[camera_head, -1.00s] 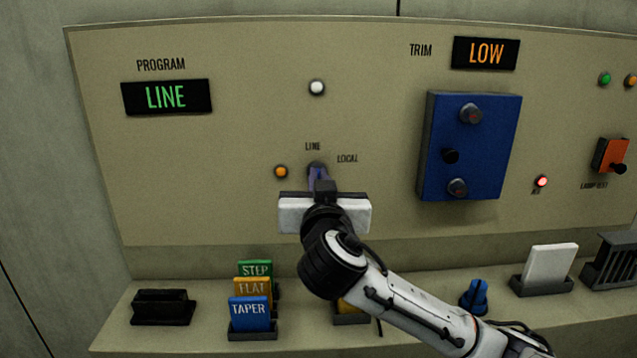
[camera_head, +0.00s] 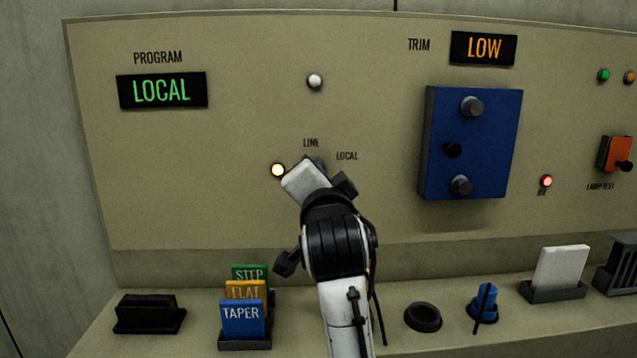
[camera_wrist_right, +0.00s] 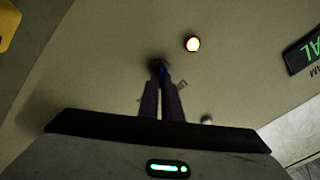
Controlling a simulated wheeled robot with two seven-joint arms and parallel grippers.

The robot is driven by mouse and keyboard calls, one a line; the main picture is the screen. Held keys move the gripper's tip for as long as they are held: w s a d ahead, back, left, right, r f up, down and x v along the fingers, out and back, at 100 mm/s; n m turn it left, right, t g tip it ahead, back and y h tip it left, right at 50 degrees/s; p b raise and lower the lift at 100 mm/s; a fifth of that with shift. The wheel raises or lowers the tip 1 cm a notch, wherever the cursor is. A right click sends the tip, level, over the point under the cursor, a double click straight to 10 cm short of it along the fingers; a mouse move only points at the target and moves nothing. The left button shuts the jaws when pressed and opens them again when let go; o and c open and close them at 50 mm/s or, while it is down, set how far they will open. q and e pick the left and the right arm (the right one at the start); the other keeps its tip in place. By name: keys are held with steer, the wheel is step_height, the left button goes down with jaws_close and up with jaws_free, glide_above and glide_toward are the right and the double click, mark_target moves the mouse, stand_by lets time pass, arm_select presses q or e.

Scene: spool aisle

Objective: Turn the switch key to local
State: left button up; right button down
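The switch key (camera_wrist_right: 162,70), a small blue piece, sits in the panel between the LINE and LOCAL labels. In the head view my right gripper (camera_head: 314,170) covers most of it and is rolled to a slant in front of the panel. In the right wrist view the two fingers of my right gripper (camera_wrist_right: 161,88) are close together on the key at the panel face. The program display (camera_head: 162,90) reads LOCAL in green. My left gripper is not in view.
A blue box with knobs (camera_head: 472,145) and an orange switch (camera_head: 614,153) are on the panel to the right. The ledge below holds STEP, FLAT and TAPER cards (camera_head: 243,315), a black holder (camera_head: 150,314), a blue knob-like piece (camera_head: 485,303) and a white card (camera_head: 561,266).

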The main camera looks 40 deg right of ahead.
steer(key=shift+f+m, duration=0.1)
steer(key=shift+m, duration=0.9)
steer(key=c, duration=2)
jaws_free()
steer(key=shift+r, duration=0.2)
